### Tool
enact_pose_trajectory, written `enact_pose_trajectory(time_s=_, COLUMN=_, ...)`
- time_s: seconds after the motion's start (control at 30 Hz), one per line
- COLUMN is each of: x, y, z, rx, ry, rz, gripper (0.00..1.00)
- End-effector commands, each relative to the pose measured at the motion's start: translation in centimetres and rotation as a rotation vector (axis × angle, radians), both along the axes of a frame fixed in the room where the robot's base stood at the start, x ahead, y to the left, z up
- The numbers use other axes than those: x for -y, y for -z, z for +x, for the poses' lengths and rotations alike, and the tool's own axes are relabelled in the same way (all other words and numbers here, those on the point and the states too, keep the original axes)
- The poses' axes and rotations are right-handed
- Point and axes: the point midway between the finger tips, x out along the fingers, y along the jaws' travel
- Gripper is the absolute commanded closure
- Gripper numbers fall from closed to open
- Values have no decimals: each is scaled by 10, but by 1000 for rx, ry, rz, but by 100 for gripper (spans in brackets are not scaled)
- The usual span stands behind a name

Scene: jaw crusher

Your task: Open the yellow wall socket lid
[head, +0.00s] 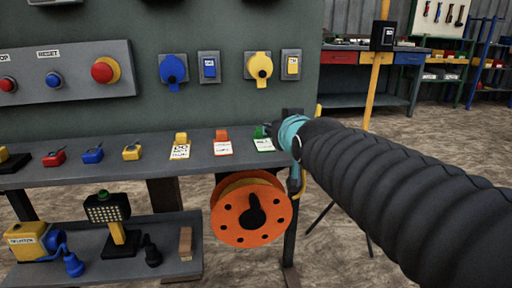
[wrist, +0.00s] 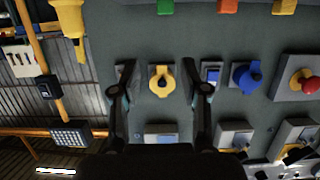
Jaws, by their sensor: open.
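The yellow wall socket (head: 258,68) is mounted on the grey-green panel, with a round yellow lid over its front and a tab pointing down. In the wrist view, which is upside down, the yellow socket (wrist: 161,80) lies between my two dark fingers. My gripper (wrist: 161,90) is open and empty, its fingers spread to either side of the socket in the picture. The gap to the socket is hard to judge. In the head view my arm's end is below and right of the socket, and the fingers are mostly hidden.
A blue wall socket (head: 173,70) and a blue switch (head: 209,67) are left of the yellow socket. A yellow switch (head: 292,65) is close on its right. Below, a grey shelf (head: 205,157) holds padlocks and tags. An orange cable reel (head: 228,222) hangs under it.

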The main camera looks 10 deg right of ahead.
Motion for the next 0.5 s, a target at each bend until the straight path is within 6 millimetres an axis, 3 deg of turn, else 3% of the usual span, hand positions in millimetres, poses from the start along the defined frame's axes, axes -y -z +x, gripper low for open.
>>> enact_pose_trajectory(time_s=0.3, x=0, y=29, z=-34, rx=-143, ry=0, rz=0, gripper=55)
enact_pose_trajectory(time_s=0.5, x=0, y=38, z=-43, rx=-183, ry=0, rz=0, gripper=55)
